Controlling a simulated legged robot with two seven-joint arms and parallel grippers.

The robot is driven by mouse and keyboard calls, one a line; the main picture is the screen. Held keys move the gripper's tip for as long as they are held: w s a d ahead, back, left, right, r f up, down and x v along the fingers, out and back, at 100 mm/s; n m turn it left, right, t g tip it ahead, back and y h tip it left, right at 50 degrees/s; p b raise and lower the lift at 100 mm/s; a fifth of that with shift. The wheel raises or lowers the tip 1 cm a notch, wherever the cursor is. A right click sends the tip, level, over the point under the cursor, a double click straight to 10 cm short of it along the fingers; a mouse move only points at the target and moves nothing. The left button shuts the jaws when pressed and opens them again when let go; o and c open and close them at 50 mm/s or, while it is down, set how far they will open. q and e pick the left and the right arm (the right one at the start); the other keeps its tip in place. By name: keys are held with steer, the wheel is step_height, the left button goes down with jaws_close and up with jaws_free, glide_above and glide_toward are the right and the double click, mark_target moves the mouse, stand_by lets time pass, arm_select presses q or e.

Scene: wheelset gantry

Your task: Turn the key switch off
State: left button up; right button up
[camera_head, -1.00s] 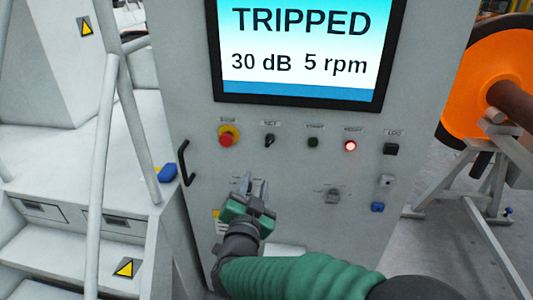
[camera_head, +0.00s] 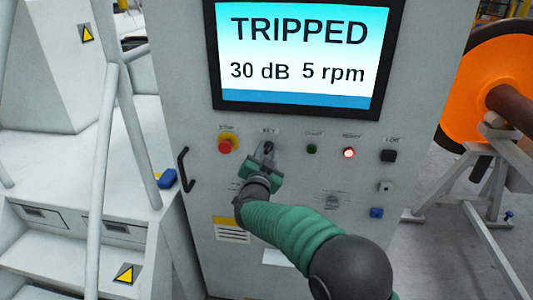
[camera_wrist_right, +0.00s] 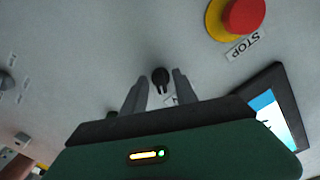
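The key switch (camera_head: 268,146) is a small black knob under the KEY label on the grey cabinet front, partly hidden by my right gripper in the head view. In the wrist view the black key switch (camera_wrist_right: 160,76) shows between and just beyond the two grey fingertips. My right gripper (camera_head: 265,157), with a green body, is at the switch. In the wrist view the right gripper (camera_wrist_right: 156,88) is open, with a finger on each side of the switch and visible gaps. Whether the fingertips touch the panel is unclear. My left gripper is not in view.
A red stop button (camera_head: 226,146) on yellow is left of the switch. A green button (camera_head: 311,149) and a lit red button (camera_head: 348,153) are to the right. The screen (camera_head: 302,52) above reads TRIPPED, 30 dB, 5 rpm. A black handle (camera_head: 184,170) projects at the cabinet's left edge.

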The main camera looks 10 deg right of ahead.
jaws_close()
steer(key=shift+r, duration=0.1)
stand_by(0.3)
